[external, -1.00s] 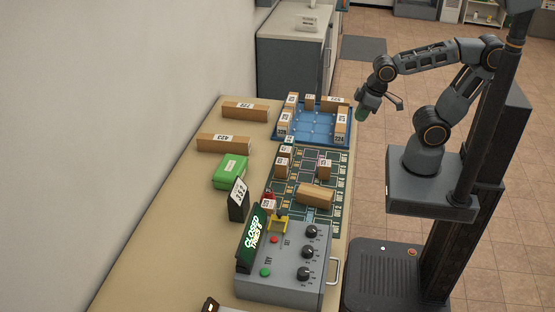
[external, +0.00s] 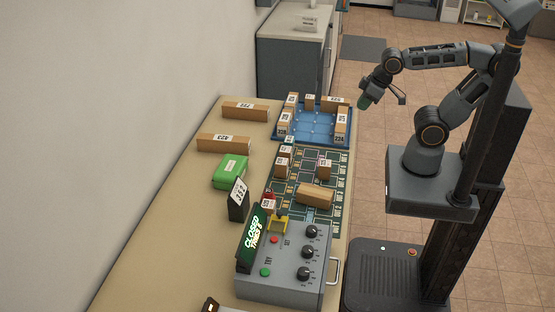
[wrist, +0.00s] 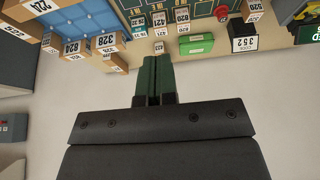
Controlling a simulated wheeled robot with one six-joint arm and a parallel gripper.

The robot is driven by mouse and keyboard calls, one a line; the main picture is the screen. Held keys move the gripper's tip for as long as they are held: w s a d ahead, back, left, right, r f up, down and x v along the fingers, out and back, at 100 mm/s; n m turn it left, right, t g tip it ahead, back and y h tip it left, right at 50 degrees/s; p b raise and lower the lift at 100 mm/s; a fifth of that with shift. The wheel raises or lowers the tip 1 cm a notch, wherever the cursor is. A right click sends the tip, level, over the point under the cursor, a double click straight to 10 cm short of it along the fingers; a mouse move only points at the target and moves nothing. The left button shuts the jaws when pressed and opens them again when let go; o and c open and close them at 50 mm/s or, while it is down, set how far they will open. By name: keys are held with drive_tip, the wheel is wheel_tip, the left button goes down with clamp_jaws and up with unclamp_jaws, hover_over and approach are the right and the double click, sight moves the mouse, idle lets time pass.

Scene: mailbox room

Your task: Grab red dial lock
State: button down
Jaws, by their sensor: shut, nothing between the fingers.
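A small red piece (external: 269,196), which looks like the red dial lock, sits at the left edge of the dark green board, partly hidden by a numbered block in the external view. In the wrist view it shows as a red round shape (wrist: 221,12) near the top edge. My gripper (external: 364,103) is raised in the air to the right of the blue tray, well away from the red piece. In the wrist view its green fingers (wrist: 157,73) are together, with nothing between them.
The blue tray (external: 315,138) holds several numbered boxes. The green board (external: 330,170) carries several blocks. A green box (external: 230,171), a 352 sign (external: 238,199) and a grey control box (external: 285,275) with a lit sign stand on the tan table (external: 175,215).

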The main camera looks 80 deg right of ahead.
drive_tip(key=c, duration=1.8)
unclamp_jaws()
drive_tip(key=o, duration=1.2)
drive_tip(key=shift+c, duration=0.2)
drive_tip(key=b, duration=1.8)
approach(268, 191)
drive_tip(key=x, duration=1)
drive_tip(key=shift+d+f+p, duration=0.15)
drive_tip(key=shift+f+p, duration=0.05)
drive_tip(key=shift+p, duration=0.15)
